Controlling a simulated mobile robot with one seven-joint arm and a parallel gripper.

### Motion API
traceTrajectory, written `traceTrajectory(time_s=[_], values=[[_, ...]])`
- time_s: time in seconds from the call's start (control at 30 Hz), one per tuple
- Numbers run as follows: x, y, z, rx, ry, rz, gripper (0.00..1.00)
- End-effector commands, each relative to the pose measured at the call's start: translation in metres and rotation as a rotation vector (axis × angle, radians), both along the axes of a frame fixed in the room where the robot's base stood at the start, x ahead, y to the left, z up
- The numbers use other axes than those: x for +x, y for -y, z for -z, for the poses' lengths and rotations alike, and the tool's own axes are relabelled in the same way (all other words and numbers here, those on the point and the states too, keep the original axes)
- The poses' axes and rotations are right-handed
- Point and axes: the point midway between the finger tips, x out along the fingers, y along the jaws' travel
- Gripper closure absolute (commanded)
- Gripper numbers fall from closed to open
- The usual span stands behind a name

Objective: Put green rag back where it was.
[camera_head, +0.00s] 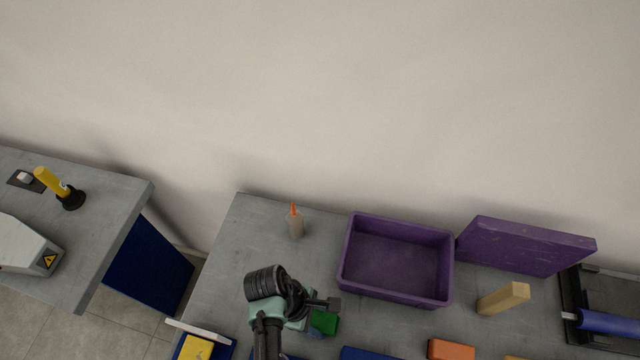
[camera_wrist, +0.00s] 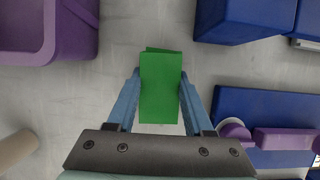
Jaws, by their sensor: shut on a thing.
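The green rag (camera_wrist: 160,88) is a small folded block of cloth in the wrist view, held between the two blue fingers of my gripper (camera_wrist: 160,100). My gripper is shut on it. In the head view the green rag (camera_head: 324,322) shows at the end of my gripper (camera_head: 318,318), left of and nearer than the purple bin. Grey table surface shows around the rag in the wrist view. I cannot tell whether the rag touches the table.
An empty purple bin (camera_head: 396,258) stands right of my gripper, with a purple panel (camera_head: 524,246) and a wooden block (camera_head: 502,298) beyond. A glue bottle (camera_head: 295,222) stands behind. An orange block (camera_head: 450,349) and blue items (camera_wrist: 240,20) are nearby. Table between bottle and bin is clear.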

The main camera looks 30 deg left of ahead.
Motion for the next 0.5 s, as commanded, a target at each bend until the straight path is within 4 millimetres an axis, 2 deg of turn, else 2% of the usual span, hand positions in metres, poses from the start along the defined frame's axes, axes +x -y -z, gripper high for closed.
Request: traceTrajectory(time_s=[0.13,0.17,0.3,0.33,0.5], values=[[0.0,0.0003,0.0039,0.0,-0.001,0.0,1.0],[0.0,0.0003,0.004,0.0,-0.001,0.0,0.47],[0.0,0.0002,0.0032,0.0,-0.001,0.0,0.21],[0.0,0.0003,0.0031,0.0,-0.001,0.0,0.19],[0.0,0.0002,0.0032,0.0,-0.001,0.0,0.19]])
